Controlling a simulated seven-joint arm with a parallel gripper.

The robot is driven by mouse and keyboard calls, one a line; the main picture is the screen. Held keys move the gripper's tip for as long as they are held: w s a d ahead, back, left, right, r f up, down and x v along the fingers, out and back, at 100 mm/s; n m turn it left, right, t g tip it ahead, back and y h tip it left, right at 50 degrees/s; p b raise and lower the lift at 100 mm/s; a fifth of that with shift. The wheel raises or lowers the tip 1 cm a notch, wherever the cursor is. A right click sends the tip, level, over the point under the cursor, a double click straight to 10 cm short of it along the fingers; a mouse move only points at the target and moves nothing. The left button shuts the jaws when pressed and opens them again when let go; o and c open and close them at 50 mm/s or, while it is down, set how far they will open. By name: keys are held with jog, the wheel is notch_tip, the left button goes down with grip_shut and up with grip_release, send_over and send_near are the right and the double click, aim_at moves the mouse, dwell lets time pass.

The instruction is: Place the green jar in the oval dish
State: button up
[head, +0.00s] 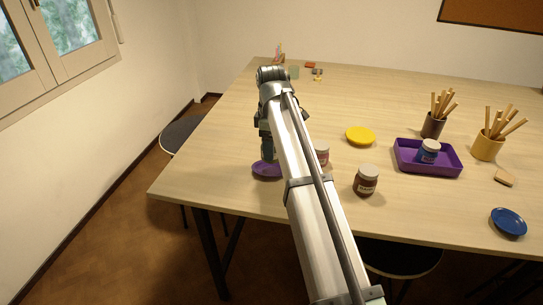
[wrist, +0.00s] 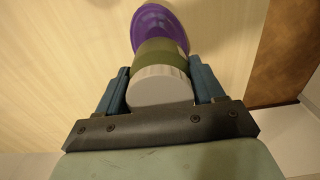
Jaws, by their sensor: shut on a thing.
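The green jar (wrist: 160,52) has a white lid and an olive-green body in the wrist view. My gripper (wrist: 160,82) is shut on it, one blue finger on each side. In the head view my gripper (head: 267,143) points down near the table's left front edge, and the jar is mostly hidden there. The purple oval dish (head: 260,170) lies on the table directly below my gripper. In the wrist view the dish (wrist: 166,18) shows just beyond the jar's far end. I cannot tell whether the jar touches the dish.
A jar (head: 322,158) beside my arm is partly hidden by it. A dark red jar (head: 366,181) stands right of my arm. A yellow dish (head: 360,136), a purple tray (head: 440,171) holding a blue jar (head: 428,150), and a blue dish (head: 508,222) lie farther right.

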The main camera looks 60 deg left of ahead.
jog(key=shift+f, duration=2)
jog(key=shift+f, duration=0.35)
jog(key=o, duration=1.2)
jog(key=shift+o, duration=0.2)
notch_tip(320, 180, up, 13)
jog(key=shift+f, duration=0.15)
